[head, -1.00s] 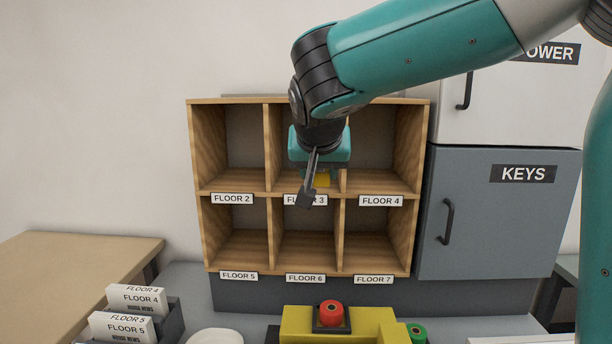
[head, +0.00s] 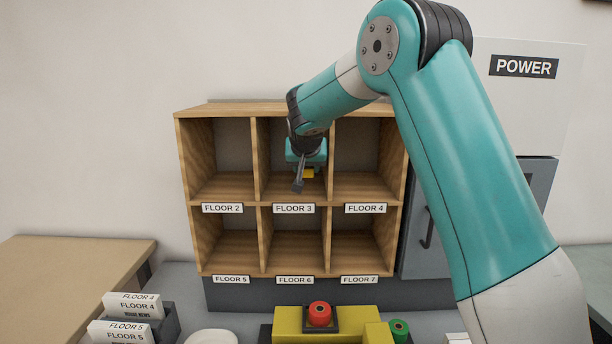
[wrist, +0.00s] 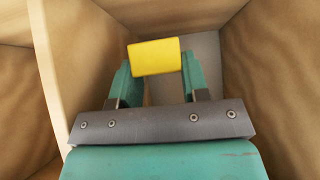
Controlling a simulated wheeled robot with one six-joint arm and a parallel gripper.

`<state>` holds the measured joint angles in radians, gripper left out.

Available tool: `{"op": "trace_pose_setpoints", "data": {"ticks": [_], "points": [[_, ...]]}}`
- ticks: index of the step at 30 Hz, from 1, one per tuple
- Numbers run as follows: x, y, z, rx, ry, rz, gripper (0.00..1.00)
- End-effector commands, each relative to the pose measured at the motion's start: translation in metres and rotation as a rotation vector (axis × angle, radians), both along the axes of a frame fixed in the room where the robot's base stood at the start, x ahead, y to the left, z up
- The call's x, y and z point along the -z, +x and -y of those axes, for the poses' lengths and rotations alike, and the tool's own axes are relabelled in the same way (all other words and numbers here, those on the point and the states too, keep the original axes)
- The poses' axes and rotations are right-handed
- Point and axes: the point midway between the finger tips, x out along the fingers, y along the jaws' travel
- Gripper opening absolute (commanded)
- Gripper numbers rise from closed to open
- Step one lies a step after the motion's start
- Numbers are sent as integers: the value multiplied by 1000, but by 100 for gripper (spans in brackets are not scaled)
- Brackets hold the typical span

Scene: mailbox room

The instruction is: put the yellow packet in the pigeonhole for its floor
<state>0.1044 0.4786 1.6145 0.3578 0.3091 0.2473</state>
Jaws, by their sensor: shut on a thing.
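My gripper (wrist: 158,80) is shut on the yellow packet (wrist: 154,57), which sits between its fingers in the wrist view. Wooden walls rise on both sides of it there. In the head view the gripper is at the FLOOR 3 pigeonhole (head: 272,150), the top middle compartment, and a small part of the packet (head: 308,173) shows below the teal gripper body. The label FLOOR 3 (head: 294,208) is on the shelf edge below. I cannot tell whether the packet touches the compartment's floor. No floor marking on the packet is readable.
The wooden rack (head: 257,160) also has pigeonholes for floors 2, 4, 5, 6 and 7. A yellow box with a red button (head: 319,314) stands in front. FLOOR 4 and FLOOR 5 papers (head: 131,307) are at the lower left. My arm partly covers the grey cabinet (head: 541,200).

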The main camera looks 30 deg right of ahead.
Motion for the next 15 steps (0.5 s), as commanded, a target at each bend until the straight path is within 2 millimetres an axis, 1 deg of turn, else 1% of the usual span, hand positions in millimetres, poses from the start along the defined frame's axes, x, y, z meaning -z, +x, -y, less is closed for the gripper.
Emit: {"op": "trace_pose_setpoints", "data": {"ticks": [5, 10, 15], "points": [[13, 0, -1, -1, 1, 0, 14], [39, 0, -2, -2, 1, -2, 14], [47, 4, 1, -1, 0, 2, 14]]}}
